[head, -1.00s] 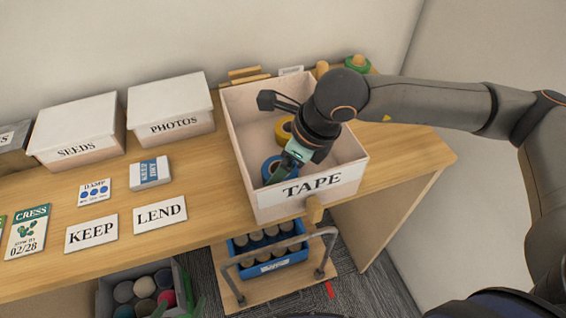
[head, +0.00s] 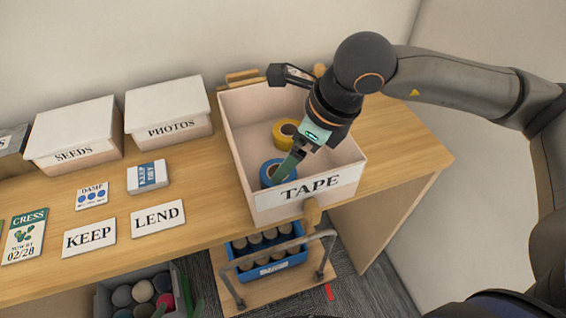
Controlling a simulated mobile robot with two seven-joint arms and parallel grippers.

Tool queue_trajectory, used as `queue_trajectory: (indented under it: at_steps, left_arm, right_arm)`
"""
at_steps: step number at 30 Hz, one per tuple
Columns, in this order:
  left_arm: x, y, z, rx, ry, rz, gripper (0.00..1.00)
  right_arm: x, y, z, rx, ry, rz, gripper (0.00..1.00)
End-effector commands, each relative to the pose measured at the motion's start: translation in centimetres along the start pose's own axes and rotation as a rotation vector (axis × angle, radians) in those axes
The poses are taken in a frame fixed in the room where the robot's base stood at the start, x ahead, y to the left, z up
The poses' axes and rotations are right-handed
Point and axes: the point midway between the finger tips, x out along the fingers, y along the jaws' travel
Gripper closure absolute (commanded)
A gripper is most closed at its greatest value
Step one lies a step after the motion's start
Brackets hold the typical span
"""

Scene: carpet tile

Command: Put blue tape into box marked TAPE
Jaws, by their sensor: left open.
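The box marked TAPE (head: 311,188) is an open, pale bin on the wooden shelf, its label facing me. The blue tape (head: 267,173) is a roll inside it, near the front left of its floor. A yellow tape (head: 280,129) lies behind it in the same box. The jaws are open; the far finger is hidden. Whether the finger touches the tape I cannot tell. My right gripper is not in view.
Lidded boxes SEEDS (head: 75,140) and PHOTOS (head: 168,112) stand to the left. Cards KEEP (head: 89,238) and LEND (head: 158,217) lie in front. A blue crate (head: 272,266) of cylinders and a grey bin (head: 104,300) of balls sit below. The shelf right of the TAPE box is clear.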

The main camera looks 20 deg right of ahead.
Motion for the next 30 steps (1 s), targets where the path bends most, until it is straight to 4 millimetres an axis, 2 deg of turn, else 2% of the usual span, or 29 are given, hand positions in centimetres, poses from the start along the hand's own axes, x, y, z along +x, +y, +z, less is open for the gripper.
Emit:
queue_trajectory:
  at_steps: [3,10,15,30]
  left_arm:
    - [0.0,-0.1,0.1,0.0,-0.002,-0.001,0.0]
    - [0.0,-0.1,0.1,0.0,-0.005,-0.002,0.0]
    - [0.0,-0.1,0.2,0.0,-0.006,-0.003,0.0]
    - [0.0,-0.1,0.2,0.0,-0.008,-0.003,0.0]
  right_arm:
    - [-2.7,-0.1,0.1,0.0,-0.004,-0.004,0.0]
    - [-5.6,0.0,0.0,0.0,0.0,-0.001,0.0]
    - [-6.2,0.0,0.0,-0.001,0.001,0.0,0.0]
    - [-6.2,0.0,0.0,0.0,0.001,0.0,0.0]
